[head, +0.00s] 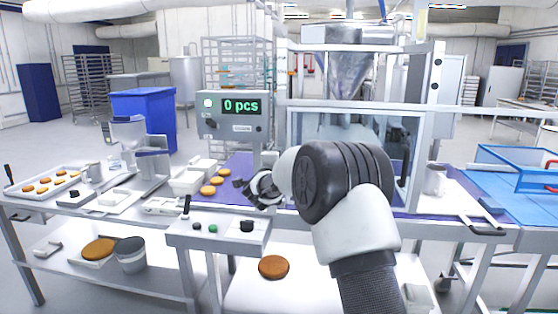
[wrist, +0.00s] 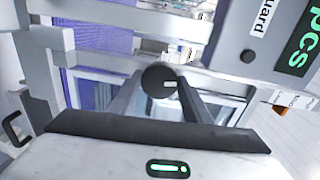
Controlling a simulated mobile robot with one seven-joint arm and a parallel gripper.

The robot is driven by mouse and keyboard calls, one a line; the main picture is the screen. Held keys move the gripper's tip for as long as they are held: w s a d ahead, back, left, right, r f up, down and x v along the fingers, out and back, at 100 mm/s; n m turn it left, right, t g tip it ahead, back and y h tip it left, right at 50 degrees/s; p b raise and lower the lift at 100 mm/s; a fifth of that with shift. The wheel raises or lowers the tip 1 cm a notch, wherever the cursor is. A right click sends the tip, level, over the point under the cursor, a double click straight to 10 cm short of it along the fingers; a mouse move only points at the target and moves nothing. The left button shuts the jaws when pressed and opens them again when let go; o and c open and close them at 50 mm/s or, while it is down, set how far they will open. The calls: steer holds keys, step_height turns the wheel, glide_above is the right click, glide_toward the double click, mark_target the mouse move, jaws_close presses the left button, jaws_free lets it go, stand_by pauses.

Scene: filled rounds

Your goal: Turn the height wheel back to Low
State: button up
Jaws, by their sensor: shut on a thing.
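The height wheel appears to be the small dark round knob at the front of the machine, by the belt; it shows in the head view (head: 238,183) and the wrist view (wrist: 152,84). A pale mark shows at its edge in the wrist view. My gripper (head: 254,185) is at the knob, shut on it as far as I can see. A dark finger reaches to the knob in the wrist view. I cannot read a Low mark or tell the wheel's setting.
The display box (head: 235,113) reads "0 pcs", above the purple belt with several brown rounds (head: 208,190). A clear guard (head: 345,140) stands right of my gripper. A small control panel (head: 217,233) is below it. A blue crate (head: 515,167) is far right.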

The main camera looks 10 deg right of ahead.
steer(key=shift+f+n+h+p, duration=0.1)
steer(key=shift+n+h+p, duration=0.2)
steer(key=shift+n+p, duration=2.3)
steer(key=shift+f+n+h+p, duration=0.1)
steer(key=shift+n+h, duration=0.2)
steer(key=shift+n, duration=4.7)
steer(key=o, duration=1.1)
steer(key=shift+c, duration=0.2)
steer(key=shift+r, duration=0.1)
steer(key=b+v, duration=0.1)
steer(key=v, duration=1.6)
steer(key=shift+s+f, duration=0.25)
steer(key=shift+f, duration=0.05)
